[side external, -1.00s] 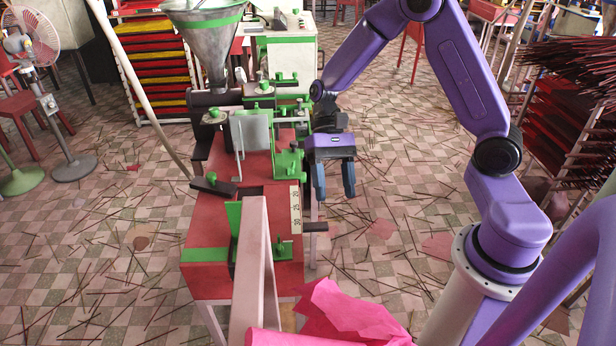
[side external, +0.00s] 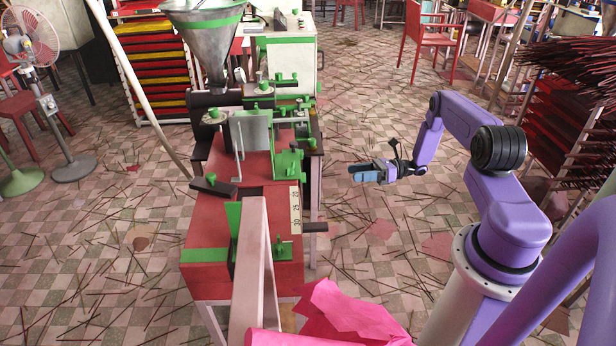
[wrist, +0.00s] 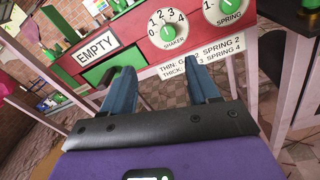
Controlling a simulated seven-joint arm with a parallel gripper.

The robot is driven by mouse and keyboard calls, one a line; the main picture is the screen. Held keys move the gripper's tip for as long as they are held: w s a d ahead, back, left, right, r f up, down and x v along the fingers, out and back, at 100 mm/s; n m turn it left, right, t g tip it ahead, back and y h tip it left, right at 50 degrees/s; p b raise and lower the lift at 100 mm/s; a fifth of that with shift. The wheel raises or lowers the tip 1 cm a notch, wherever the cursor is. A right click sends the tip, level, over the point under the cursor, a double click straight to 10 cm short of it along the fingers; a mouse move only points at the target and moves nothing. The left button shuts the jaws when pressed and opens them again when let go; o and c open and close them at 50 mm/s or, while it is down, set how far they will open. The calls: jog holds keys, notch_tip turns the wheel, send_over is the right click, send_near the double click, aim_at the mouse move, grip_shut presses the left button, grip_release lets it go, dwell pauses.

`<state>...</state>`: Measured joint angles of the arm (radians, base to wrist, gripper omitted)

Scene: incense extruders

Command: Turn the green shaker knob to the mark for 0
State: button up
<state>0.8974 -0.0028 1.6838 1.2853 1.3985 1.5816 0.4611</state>
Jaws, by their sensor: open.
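The green shaker knob (wrist: 168,33) sits on a round white dial (wrist: 181,42) marked 0 to 4, on the red front panel. The 0 is at the dial's left; the way the knob points is too small to tell. My gripper (wrist: 160,70) is open and empty. Its two blue fingers point toward the panel, below the dial in the wrist view and apart from it. In the side view my gripper (side external: 358,172) is right of the red machine (side external: 262,178), with clear air between. The shaker dial is hidden in the side view.
A second dial marked SPRING (wrist: 213,14) is right of the shaker dial. An EMPTY sign (wrist: 95,46) and green drawer front (wrist: 113,64) are left. A white THIN/THICK label (wrist: 201,57) lies below. A dark handle (side external: 315,226) juts from the machine's right side.

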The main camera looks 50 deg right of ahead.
jog(key=w+a+m+t, duration=0.1)
jog(key=w+a, duration=1)
jog(key=shift+w+f+h, duration=0.3)
jog(key=shift+w+f, duration=0.1)
jog(key=shift+a, duration=0.1)
jog(key=c, duration=1)
